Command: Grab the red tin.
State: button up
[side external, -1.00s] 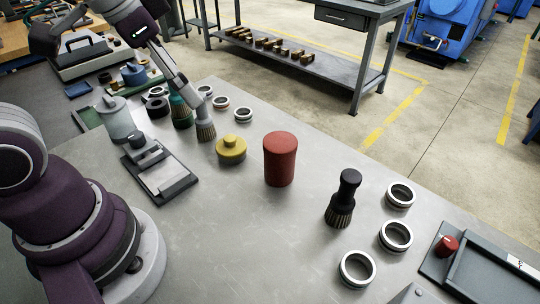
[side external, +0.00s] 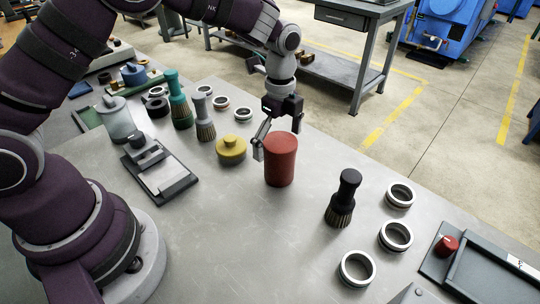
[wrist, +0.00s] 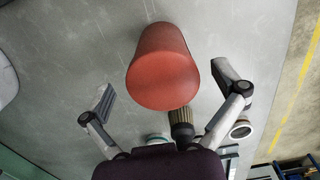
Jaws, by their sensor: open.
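The red tin (side external: 281,161) stands upright on the metal bench, near the middle of the side view. In the wrist view the red tin (wrist: 163,68) shows large, ahead of and roughly between my open fingers, closer to the right one.
A yellow lidded pot (side external: 231,150) stands just left of the tin. A black-handled brush (side external: 343,198) stands to its right, near several metal rings (side external: 396,236). Grey and green brushes (side external: 204,118) stand farther left. The bench in front of the tin is clear.

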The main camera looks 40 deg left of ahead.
notch_tip(320, 180, down, 3)
jog(key=shift+w+d+f, duration=0.1)
jog(key=shift+f, duration=0.05)
jog(key=c, duration=1.3)
jog(key=shift+o, duration=0.2)
